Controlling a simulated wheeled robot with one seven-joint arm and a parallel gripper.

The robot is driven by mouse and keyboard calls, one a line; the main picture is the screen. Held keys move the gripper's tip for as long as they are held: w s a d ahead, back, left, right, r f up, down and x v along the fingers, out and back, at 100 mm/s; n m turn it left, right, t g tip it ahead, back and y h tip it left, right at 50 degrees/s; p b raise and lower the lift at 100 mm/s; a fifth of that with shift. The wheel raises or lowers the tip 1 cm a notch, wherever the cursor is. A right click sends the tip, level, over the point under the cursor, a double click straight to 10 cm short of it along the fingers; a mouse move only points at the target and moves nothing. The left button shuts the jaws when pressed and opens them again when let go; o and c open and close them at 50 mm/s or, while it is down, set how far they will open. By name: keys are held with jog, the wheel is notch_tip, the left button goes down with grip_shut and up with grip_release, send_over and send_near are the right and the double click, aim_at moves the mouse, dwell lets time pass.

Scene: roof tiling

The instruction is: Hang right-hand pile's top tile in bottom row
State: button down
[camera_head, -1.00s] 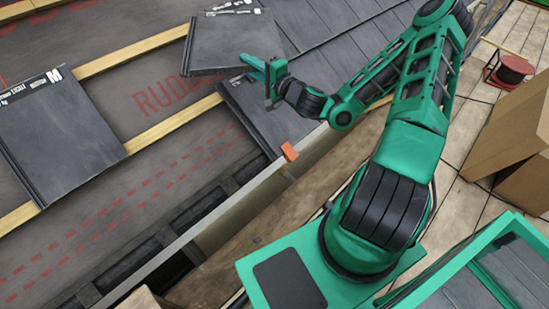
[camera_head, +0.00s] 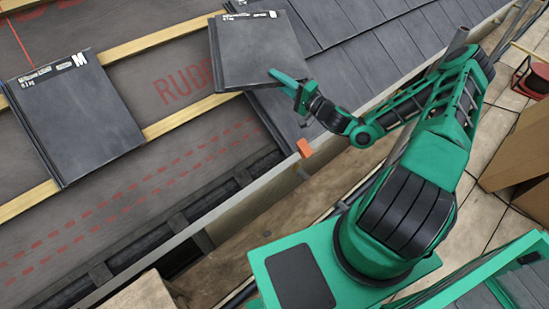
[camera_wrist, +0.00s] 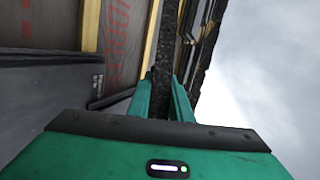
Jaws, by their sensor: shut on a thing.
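My gripper (camera_head: 287,82) is shut on the lower right corner of a flat dark grey tile (camera_head: 258,55), its white label along the far edge. In the wrist view the tile (camera_wrist: 163,65) shows edge-on between the two teal fingers (camera_wrist: 165,100). It appears held above the roof, overlapping the battens and the left end of the laid tiles (camera_head: 345,50); the gap beneath cannot be judged. The bottom row's left end (camera_head: 272,110) shows just below it. Another white label (camera_head: 238,3) shows behind its far edge; whether that is the right-hand pile is unclear.
A tile pile (camera_head: 80,120) lies on the battens at left. A wooden batten (camera_head: 185,115) crosses bare underlay with red print. The gutter (camera_head: 215,212) runs along the eave, with an orange block (camera_head: 304,148) on it. Cardboard boxes (camera_head: 520,150) stand at right.

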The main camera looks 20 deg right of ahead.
jog(key=s+a+f+n+g+y, duration=0.4)
jog(key=s+f, duration=0.3)
jog(key=f, duration=0.4)
jog(key=s+a+f+n+g+y, duration=0.2)
jog(key=s+f+n+y, duration=0.2)
jog(key=s+f+y, duration=0.55)
jog(key=w+f+h, duration=0.4)
jog(key=w+f, duration=0.1)
jog(key=f, duration=0.3)
jog(key=shift+w+a+f, duration=0.25)
jog(key=shift+w+a, duration=0.1)
jog(key=shift+a, duration=0.1)
jog(key=shift+w, duration=0.15)
jog(key=shift+f, duration=0.15)
dwell(1.5)
jog(key=c, duration=1.5)
grip_release()
jog(key=shift+c, duration=0.2)
jog(key=shift+f, duration=0.1)
